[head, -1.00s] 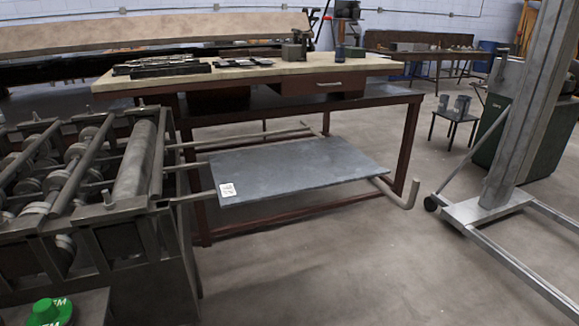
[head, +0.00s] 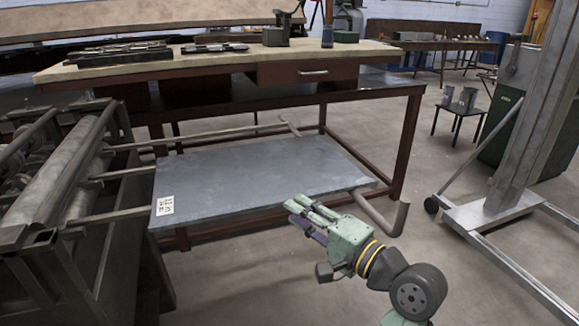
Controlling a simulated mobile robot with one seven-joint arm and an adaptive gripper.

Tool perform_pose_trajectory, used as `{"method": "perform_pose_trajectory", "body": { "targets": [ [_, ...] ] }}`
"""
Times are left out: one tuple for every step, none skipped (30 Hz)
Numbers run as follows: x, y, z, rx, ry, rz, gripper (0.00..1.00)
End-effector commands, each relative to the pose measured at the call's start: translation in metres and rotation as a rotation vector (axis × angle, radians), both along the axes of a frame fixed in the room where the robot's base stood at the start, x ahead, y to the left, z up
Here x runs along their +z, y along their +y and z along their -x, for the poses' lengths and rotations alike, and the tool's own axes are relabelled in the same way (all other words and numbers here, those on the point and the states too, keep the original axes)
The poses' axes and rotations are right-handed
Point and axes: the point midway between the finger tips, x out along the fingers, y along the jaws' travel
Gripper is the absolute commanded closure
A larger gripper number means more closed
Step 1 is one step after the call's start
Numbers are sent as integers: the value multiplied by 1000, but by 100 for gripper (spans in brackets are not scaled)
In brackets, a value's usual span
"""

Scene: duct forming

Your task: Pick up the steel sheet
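The steel sheet (head: 255,175) is a flat, blue-grey rectangle with a small white label at its near left corner. It lies level on the metal support bars (head: 120,212) that reach out from the roller machine, in front of the workbench. My gripper (head: 300,212) shows in the head view just in front of the sheet's near right edge, pointing left. It looks apart from the sheet, though the gap in depth is hard to judge. Its fingers look slim and close together, and nothing is seen between them. Whether they are open or shut is not clear.
The roller machine (head: 65,180) stands at the left. The workbench (head: 215,63) with tools on top stands behind the sheet. A bent bar end (head: 400,218) sticks out right of the sheet, close to my arm. A steel lift frame (head: 490,215) stands at the right. The front floor is clear.

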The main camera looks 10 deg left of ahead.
Motion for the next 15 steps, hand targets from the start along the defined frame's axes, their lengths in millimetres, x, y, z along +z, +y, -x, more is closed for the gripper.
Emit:
{"method": "perform_pose_trajectory", "body": {
  "targets": [
    [-4, -5, 1, 2, 23, -2, 74],
    [-5, -5, 1, 5, 31, -5, 74],
    [-6, -3, 0, 8, 39, -6, 74],
    [-6, 1, -2, 10, 41, -5, 74],
    [-6, 5, -4, 12, 43, -6, 74],
    [-6, 10, -8, 11, 42, -7, 74],
    [-6, 15, -10, 11, 41, -6, 74],
    [-6, 20, -12, 12, 41, -5, 74],
    [-5, 25, -17, 10, 41, -6, 74],
    [-5, 28, -19, 10, 40, -7, 74],
    [-6, 31, -21, 10, 41, -6, 74],
    [-6, 35, -23, 9, 40, -6, 74],
    [-6, 37, -25, 9, 39, -6, 74],
    [-6, 38, -26, 8, 39, -6, 74],
    [-6, 40, -27, 8, 39, -6, 74]
  ]
}}
